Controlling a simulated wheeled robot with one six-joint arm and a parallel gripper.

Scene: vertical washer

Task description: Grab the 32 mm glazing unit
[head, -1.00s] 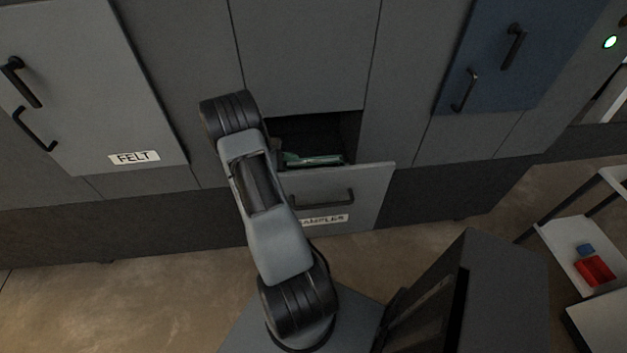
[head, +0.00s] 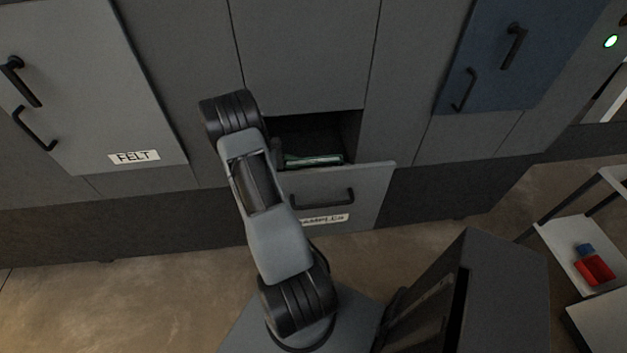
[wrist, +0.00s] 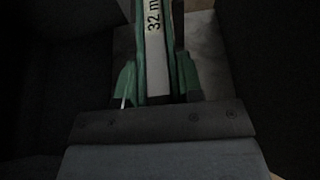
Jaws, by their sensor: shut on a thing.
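The 32 mm glazing unit (wrist: 154,55) shows in the wrist view, upper middle. It has green edges along a pale strip printed "32 m", with the rest of the label cut off. My gripper (wrist: 157,92) is shut on it, its dark front plate just below. Green pieces stand at both sides of the unit's near end; I cannot tell exactly where the fingertips end. In the head view, green glass edges (head: 314,160) show inside the open drawer labelled SAMPLES (head: 352,196). My arm hides the gripper and part of the drawer there.
The drawer front stands out from the grey cabinet wall (head: 300,60). A FELT panel (head: 90,100) is at left and a blue panel (head: 500,60) at right, both with handles.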

